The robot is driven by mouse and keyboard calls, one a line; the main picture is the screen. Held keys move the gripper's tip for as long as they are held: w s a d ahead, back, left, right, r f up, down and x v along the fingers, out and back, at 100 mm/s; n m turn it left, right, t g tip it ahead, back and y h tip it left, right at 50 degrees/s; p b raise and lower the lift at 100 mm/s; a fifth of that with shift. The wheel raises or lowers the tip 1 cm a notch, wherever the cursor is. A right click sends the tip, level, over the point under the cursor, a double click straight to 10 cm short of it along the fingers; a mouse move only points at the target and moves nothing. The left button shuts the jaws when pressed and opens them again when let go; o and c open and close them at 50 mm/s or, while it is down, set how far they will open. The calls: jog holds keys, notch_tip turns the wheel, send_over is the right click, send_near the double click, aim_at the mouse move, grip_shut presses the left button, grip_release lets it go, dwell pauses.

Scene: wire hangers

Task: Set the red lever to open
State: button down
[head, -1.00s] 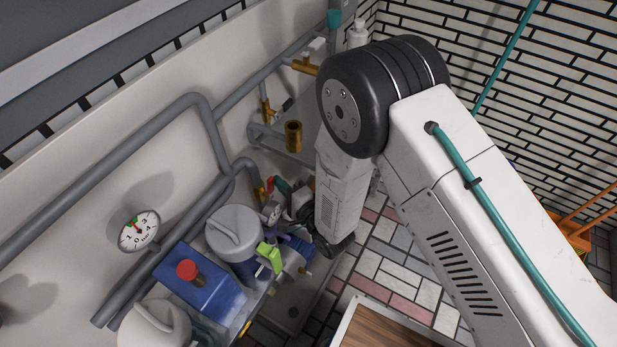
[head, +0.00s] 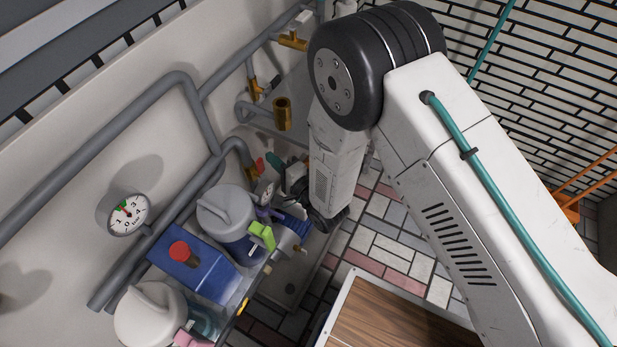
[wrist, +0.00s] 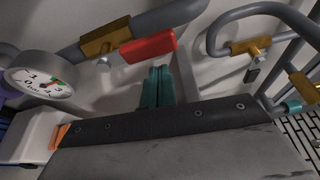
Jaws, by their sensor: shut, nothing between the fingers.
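The red lever (wrist: 148,46) is on a brass valve (wrist: 105,38) in a grey pipe along the wall. In the wrist view it points right from the valve, roughly along the pipe. In the head view the lever (head: 259,164) is a small red piece above the blue pump. My gripper (wrist: 158,85) has teal fingers, closed together and empty. Their tips are just below the lever in the wrist view; I cannot tell whether they touch it. In the head view my gripper (head: 275,161) shows just right of the lever.
A round pressure gauge (wrist: 42,80) is left of my gripper. Another brass valve (wrist: 250,46) on a bent pipe is to the right. Below in the head view are a blue box with a red knob (head: 179,251), a lidded grey container (head: 226,208) and a green handle (head: 262,235).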

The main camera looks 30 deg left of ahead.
jog(key=w+v, duration=0.2)
jog(key=v, duration=1.7)
jog(key=shift+d+f, duration=0.3)
jog(key=shift+d, duration=0.05)
jog(key=shift+w, duration=0.15)
